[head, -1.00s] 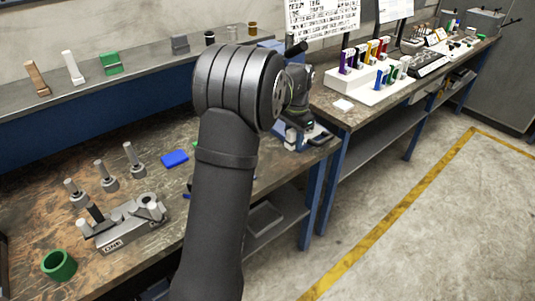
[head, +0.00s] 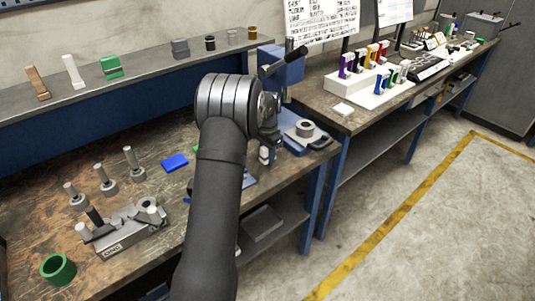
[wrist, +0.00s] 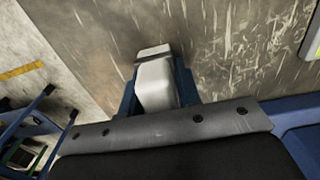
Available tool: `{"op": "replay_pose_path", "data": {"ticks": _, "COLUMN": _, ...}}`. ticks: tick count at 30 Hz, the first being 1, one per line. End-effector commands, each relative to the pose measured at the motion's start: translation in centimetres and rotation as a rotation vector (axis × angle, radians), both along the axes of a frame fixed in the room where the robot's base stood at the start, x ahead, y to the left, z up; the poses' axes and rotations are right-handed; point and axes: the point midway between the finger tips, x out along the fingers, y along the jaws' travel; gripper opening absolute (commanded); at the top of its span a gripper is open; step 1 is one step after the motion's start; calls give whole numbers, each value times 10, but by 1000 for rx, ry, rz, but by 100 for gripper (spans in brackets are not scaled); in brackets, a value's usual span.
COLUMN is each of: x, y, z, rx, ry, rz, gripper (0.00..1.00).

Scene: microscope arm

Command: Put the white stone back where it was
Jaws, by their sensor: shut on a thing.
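My gripper (wrist: 157,72) is shut on a pale, blocky piece that looks like the white stone (wrist: 156,86). In the wrist view the stone sits between two dark blue fingers, its far end against a streaked grey-brown surface; I cannot tell whether it touches. In the head view my gripper (head: 266,153) is partly hidden behind my dark arm, low near the bench's right end, and a small pale bit shows there.
A blue machine (head: 284,67) with a grey ring on its base (head: 304,129) stands just right of my arm. A blue block (head: 174,162), a grey fixture (head: 122,228) and a green ring (head: 58,269) are on the bench left. A white piece (head: 343,109) lies on the right bench.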

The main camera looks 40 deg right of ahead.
Motion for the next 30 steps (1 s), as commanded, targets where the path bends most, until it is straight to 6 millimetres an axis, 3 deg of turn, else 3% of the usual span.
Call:
{"op": "replay_pose_path", "data": {"ticks": 10, "x": 0, "y": 0, "z": -3, "rx": -2, "ry": -1, "rz": 0, "gripper": 9}}
{"op": "replay_pose_path", "data": {"ticks": 11, "x": 0, "y": 0, "z": -2, "rx": -2, "ry": -1, "rz": 0, "gripper": 36}}
{"op": "replay_pose_path", "data": {"ticks": 13, "x": 0, "y": 0, "z": -2, "rx": -1, "ry": -1, "rz": 0, "gripper": 50}}
{"op": "replay_pose_path", "data": {"ticks": 14, "x": 0, "y": 0, "z": -2, "rx": -2, "ry": -1, "rz": 0, "gripper": 52}}
{"op": "replay_pose_path", "data": {"ticks": 23, "x": 0, "y": 0, "z": 0, "rx": -2, "ry": -2, "rz": 0, "gripper": 52}}
{"op": "replay_pose_path", "data": {"ticks": 30, "x": 1, "y": -1, "z": 35, "rx": -5, "ry": -5, "rz": 0, "gripper": 52}}
